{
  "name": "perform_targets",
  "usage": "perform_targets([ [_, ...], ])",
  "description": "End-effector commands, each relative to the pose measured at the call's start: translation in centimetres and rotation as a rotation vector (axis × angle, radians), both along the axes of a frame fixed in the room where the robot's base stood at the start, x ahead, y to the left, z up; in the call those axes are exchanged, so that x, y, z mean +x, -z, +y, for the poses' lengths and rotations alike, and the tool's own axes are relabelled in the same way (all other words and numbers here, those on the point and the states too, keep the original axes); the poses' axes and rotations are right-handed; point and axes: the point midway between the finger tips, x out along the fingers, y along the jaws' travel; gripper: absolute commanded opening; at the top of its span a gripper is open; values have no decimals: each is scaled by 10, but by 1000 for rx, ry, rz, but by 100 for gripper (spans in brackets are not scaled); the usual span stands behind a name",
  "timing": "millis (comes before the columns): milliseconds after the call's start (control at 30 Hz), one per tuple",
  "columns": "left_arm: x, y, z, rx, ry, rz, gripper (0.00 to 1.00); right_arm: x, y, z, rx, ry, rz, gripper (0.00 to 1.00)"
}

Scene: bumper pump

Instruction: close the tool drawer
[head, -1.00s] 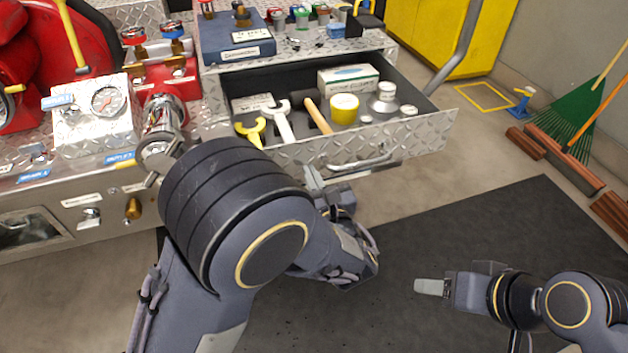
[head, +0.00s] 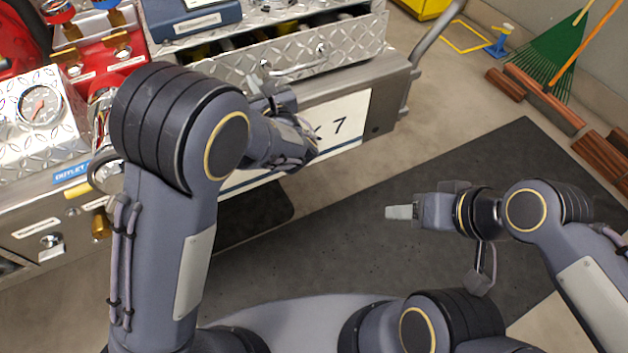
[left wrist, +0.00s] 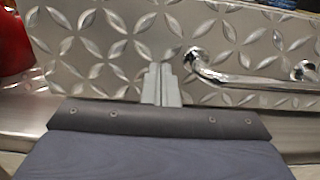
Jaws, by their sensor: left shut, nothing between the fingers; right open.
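The tool drawer (head: 350,42) has a diamond-plate front and a chrome handle (head: 298,68). In the head view it stands partly open, with a narrow dark gap behind the front where parts of tools show. My left gripper (head: 262,84) is shut and empty, at the drawer front just left of the handle. In the left wrist view its closed fingertips (left wrist: 163,84) point at the drawer front (left wrist: 100,45), beside the left end of the handle (left wrist: 235,80). I cannot tell whether they touch. My right gripper (head: 402,212) is open and empty above the dark mat.
A blue case (head: 190,18) sits on the top above the drawer. A gauge box (head: 42,105) and outlet fittings are on the left. A metal side rail (head: 425,55) is right of the drawer. The mat (head: 330,250) is clear.

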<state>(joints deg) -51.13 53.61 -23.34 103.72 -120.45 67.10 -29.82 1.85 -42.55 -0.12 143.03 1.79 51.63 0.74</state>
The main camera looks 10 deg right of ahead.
Motion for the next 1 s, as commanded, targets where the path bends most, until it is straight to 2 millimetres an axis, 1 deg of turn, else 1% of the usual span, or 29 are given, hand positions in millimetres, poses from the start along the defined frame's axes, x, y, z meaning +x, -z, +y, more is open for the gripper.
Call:
perform_targets([
  [33, 11, 1, 4, -1, -3, 0, 0, 0, 2, 0, 0, 0, 0, 55],
  [200, 38, 1, 13, 0, -2, 0, 0, 0, 4, 0, 0, 0, 0, 55],
  [400, 56, 1, 18, 0, 0, 0, 0, 0, 6, 0, 0, 0, 0, 55],
  [633, 63, -1, 20, 1, 1, -2, 0, 0, 6, 0, 0, 0, 0, 55],
  [1000, 64, -3, 22, 3, -2, -6, 0, 0, 6, 0, 0, 0, 0, 55],
])
